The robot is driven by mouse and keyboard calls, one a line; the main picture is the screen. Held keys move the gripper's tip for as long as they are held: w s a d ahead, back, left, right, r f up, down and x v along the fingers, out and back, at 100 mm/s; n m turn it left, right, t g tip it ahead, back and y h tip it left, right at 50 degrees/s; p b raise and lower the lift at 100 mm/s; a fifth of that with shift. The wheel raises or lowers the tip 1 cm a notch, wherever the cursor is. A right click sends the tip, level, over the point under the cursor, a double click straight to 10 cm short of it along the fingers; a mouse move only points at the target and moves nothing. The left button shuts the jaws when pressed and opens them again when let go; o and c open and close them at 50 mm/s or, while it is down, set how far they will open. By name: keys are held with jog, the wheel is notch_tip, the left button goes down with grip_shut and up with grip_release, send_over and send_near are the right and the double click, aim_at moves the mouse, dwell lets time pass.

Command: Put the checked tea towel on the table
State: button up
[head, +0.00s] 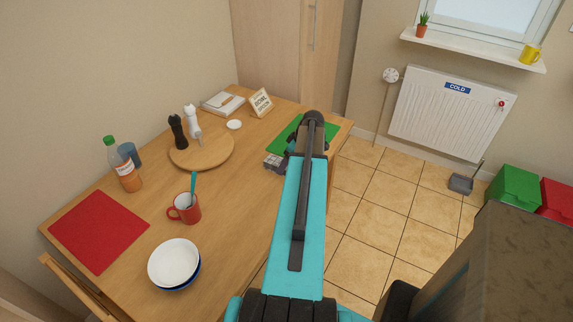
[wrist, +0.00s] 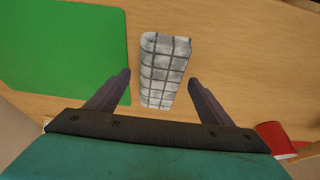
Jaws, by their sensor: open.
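The checked tea towel (wrist: 164,70), white-grey with dark lines, lies folded into a narrow block on the wooden table (head: 232,190), beside the green mat (wrist: 60,65). In the head view a small grey patch of it (head: 273,161) shows at the near edge of the green mat, partly covered by my arm. My gripper (wrist: 160,78) is open, with one finger on either side of the towel's lower part. Gaps show between the fingers and the towel, and nothing is held.
A red mug (head: 186,210) with a teal spoon, stacked bowls (head: 174,263), a round board (head: 201,150) with two mills, a bottle (head: 124,168) and a red mat (head: 98,230) stand left of my arm. Bare table lies between the mug and the towel.

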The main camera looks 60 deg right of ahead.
jog(key=b+v, duration=0.2)
jog(key=v, duration=0.8)
jog(key=shift+r+b, duration=0.25)
jog(key=shift+b, duration=0.15)
jog(key=shift+s, duration=0.15)
dwell(0.5)
